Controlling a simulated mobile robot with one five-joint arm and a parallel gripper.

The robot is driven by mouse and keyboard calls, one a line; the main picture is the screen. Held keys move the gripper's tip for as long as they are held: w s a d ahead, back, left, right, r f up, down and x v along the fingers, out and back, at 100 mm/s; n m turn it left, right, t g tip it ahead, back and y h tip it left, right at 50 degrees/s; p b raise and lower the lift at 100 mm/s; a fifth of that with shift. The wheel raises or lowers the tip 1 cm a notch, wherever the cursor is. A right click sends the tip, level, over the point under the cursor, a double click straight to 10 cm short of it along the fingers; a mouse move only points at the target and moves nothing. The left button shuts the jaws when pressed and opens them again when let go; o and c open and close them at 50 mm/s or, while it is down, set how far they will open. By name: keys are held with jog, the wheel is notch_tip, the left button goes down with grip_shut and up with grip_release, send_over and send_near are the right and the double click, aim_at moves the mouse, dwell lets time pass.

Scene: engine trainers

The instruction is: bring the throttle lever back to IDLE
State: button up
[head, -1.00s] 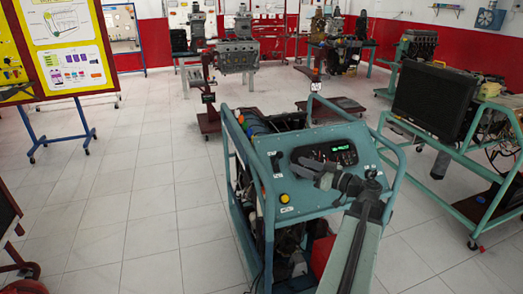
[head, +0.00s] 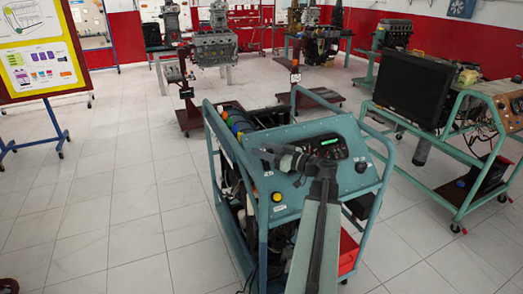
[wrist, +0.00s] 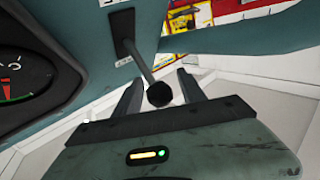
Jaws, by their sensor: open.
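The throttle lever (wrist: 143,66) is a thin metal rod with a round black knob (wrist: 158,94), coming out of a dark slot in the teal panel (wrist: 80,25) in the wrist view. My gripper (wrist: 159,82) is open, with one finger on each side of the lever. The knob lies between the fingers, near the gripper body, with visible gaps on both sides. In the head view my gripper (head: 265,157) is at the left part of the engine trainer's panel (head: 350,180). It hides the lever there. The labels by the slot are cut off or too small to read.
The trainer's teal tube frame (head: 213,165) surrounds the panel. A round gauge (wrist: 25,90) sits left of the lever in the wrist view. A stand with a black monitor (head: 412,95) is at right. Tiled floor at left (head: 110,210) is clear.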

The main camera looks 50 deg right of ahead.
jog(key=shift+w, duration=0.15)
grip_shut()
dwell(1.4)
